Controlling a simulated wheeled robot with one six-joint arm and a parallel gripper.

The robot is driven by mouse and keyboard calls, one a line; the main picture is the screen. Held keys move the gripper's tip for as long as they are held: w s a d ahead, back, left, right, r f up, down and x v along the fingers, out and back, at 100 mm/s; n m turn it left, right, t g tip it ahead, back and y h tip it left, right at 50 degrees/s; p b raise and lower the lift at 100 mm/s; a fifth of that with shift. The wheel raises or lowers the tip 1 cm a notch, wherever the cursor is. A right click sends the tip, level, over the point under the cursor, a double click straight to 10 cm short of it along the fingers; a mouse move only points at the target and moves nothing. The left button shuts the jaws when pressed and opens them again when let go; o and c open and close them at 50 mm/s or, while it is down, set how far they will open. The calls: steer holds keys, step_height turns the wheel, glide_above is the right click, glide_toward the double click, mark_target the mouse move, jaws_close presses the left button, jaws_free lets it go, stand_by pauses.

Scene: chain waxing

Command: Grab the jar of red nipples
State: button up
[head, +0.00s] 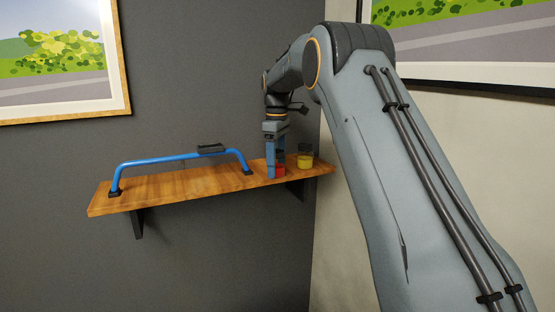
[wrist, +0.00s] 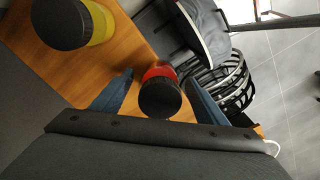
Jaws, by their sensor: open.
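The jar of red nipples (head: 280,171) stands on the wooden shelf (head: 180,188) near its right end, partly hidden by my fingers in the head view. In the wrist view the jar (wrist: 159,72) shows its red side and a dark round lid. My gripper (head: 275,171) is open and points down at the jar. In the wrist view its two blue fingers (wrist: 160,92) are on either side of the jar, with a visible gap at each side. I cannot tell whether either finger touches it.
A yellow jar (head: 305,161) with a dark lid stands to the right of the red one, near the shelf's end. A blue bar (head: 180,157) with a dark pad stands on the shelf to the left. A dark wall is behind the shelf.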

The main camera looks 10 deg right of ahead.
steer(key=shift+f, duration=0.35)
steer(key=c, duration=1.1)
steer(key=shift+c, duration=0.8)
steer(key=shift+r, duration=0.15)
